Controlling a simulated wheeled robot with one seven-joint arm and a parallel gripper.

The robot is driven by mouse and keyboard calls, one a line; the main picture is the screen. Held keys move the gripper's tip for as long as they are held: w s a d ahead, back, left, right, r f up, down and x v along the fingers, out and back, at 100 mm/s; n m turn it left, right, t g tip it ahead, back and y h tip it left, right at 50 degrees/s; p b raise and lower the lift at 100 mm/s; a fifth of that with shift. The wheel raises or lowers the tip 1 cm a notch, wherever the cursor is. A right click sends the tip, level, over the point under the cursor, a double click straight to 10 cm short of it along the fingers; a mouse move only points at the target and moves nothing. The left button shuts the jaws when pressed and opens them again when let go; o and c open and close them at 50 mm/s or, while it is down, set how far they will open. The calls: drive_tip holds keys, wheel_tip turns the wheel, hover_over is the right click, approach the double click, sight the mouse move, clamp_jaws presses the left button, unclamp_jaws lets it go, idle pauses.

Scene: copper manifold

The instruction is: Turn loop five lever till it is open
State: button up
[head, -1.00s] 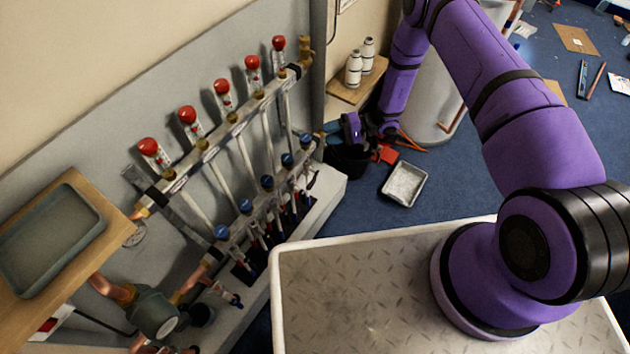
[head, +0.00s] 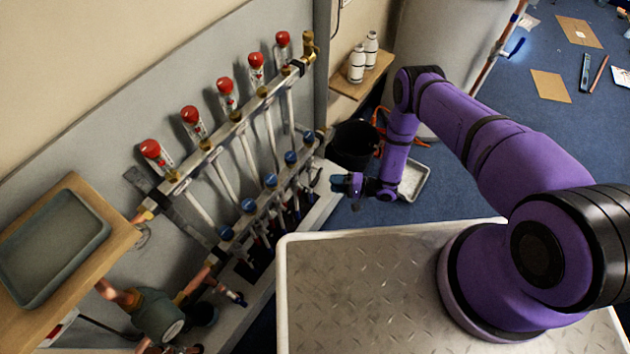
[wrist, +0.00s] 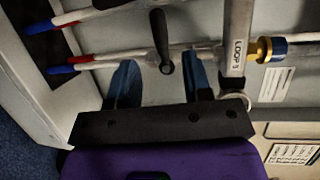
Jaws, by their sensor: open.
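A dark lever (wrist: 160,38) shows in the wrist view, lying crosswise to a pale pipe, with its rounded end between my fingertips. A bar marked "LOOP" (wrist: 236,50) stands just right of it; its number is not readable. My gripper (wrist: 160,82) is open, its two blue fingers on either side of the lever's end, with no clear contact visible. In the head view my gripper (head: 343,184) is at the right, far end of the copper manifold (head: 238,125), near its lower bar. The lever is too small to make out surely there.
Red-capped gauges (head: 226,88) and blue caps (head: 270,181) line the manifold. A black bucket (head: 354,143) and a pale tray (head: 413,180) are on the floor behind my arm. White bottles (head: 357,65) stand on a shelf.

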sight(315, 180)
drive_tip(key=x, duration=0.8)
clamp_jaws()
